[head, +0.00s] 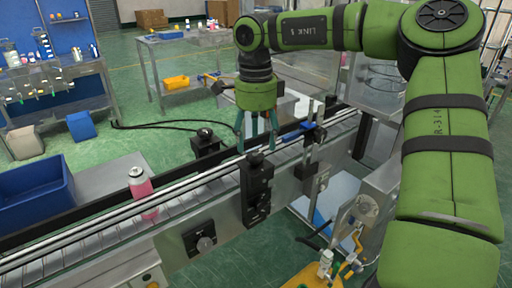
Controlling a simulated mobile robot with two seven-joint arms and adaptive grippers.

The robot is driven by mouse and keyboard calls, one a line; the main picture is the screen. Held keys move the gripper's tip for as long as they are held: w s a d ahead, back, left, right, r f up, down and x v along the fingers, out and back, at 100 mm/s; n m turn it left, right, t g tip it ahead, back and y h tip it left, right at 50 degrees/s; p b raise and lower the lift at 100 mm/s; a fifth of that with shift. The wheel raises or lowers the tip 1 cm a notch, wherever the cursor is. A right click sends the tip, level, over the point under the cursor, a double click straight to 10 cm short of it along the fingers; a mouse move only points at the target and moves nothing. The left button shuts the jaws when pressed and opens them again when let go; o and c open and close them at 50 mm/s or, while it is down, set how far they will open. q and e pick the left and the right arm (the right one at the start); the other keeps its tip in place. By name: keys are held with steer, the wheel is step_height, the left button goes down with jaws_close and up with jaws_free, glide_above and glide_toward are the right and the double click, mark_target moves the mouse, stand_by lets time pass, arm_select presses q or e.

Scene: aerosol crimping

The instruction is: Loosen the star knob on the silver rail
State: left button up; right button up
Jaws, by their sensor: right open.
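My right gripper (256,146) points down over the conveyor's near side, its teal fingers apart. A black knob (255,158) tops a black bracket (257,195) clamped at the silver rail (190,181), directly below and between the fingertips. The fingers seem to be around or just above the knob; I cannot tell whether they touch it. Another black knob (205,132) sits on a black block on the conveyor's far side. My left gripper is not in view.
A pink bottle with a grey top (142,192) stands on the conveyor (90,236) at left. A blue bin (36,188) is beyond it. A further black bracket (316,150) with a blue part stands right of the gripper. A dial (205,244) is on the front panel.

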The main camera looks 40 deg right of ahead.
mark_target(257, 154)
step_height(257, 154, up, 8)
steer(key=shift+r, duration=0.2)
stand_by(2.4)
